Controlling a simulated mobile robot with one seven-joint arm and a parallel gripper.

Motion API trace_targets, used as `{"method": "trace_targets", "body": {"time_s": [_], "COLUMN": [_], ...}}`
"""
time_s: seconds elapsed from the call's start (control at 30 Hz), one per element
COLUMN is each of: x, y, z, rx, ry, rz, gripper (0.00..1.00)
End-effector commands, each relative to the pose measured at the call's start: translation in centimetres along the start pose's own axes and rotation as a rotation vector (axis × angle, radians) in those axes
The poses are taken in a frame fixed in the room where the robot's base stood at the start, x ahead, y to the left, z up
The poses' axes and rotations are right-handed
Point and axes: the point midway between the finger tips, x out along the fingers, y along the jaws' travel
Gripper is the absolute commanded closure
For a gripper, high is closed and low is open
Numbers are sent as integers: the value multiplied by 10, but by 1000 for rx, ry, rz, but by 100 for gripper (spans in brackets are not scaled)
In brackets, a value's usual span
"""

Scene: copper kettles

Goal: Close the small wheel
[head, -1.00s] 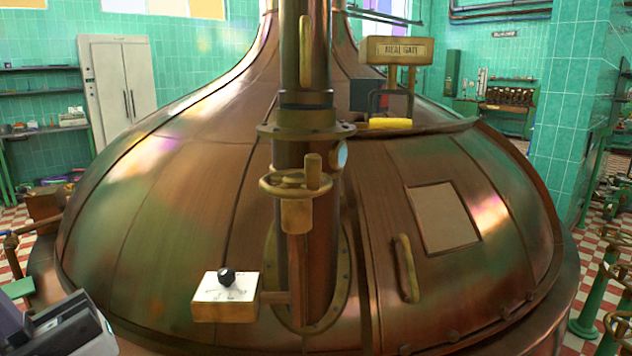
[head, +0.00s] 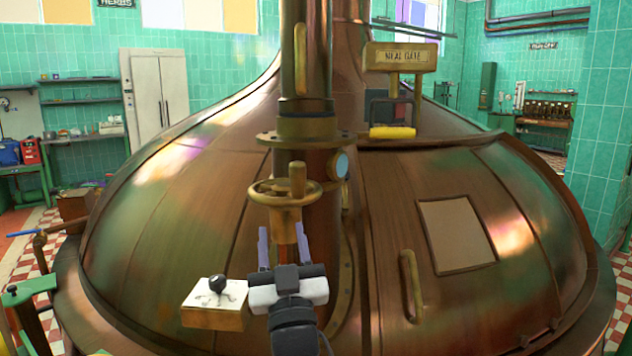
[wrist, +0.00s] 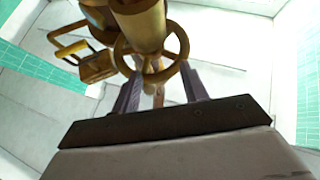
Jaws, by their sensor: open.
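The small wheel (head: 285,192) is a brass handwheel with an upright knob, mounted on the front of the copper kettle's vertical pipe. My gripper (head: 283,245) is just below the wheel in the head view, fingers pointing up toward it. The two purple-grey fingers are apart with nothing held between them. In the wrist view the wheel (wrist: 151,50) is straight ahead of the fingers (wrist: 160,90), its ring near the fingertips. I cannot tell whether the fingertips touch it.
A white box with a black knob (head: 217,304) juts out left of my gripper. A brass handle (head: 411,286) and a square hatch (head: 456,235) are on the kettle to the right. The "MEAL GATE" sign (head: 400,57) with a yellow-handled lever (head: 392,132) stands at upper right.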

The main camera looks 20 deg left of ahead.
Motion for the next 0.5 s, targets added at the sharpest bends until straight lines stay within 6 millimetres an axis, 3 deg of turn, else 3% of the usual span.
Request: {"method": "trace_targets", "body": {"time_s": [0.03, 0.1, 0.2, 0.3, 0.37, 0.5], "x": [-5, -17, -35, -27, -17, 4], "y": [51, 114, 191, 211, 211, 197], "z": [39, 82, 114, 102, 84, 30], "rx": [-20, -12, 71, 168, 211, 275], "ry": [-132, -306, -497, -553, -555, -539], "rz": [84, 178, 241, 158, 79, -139], "gripper": [56, 56, 56, 56, 56, 56]}}
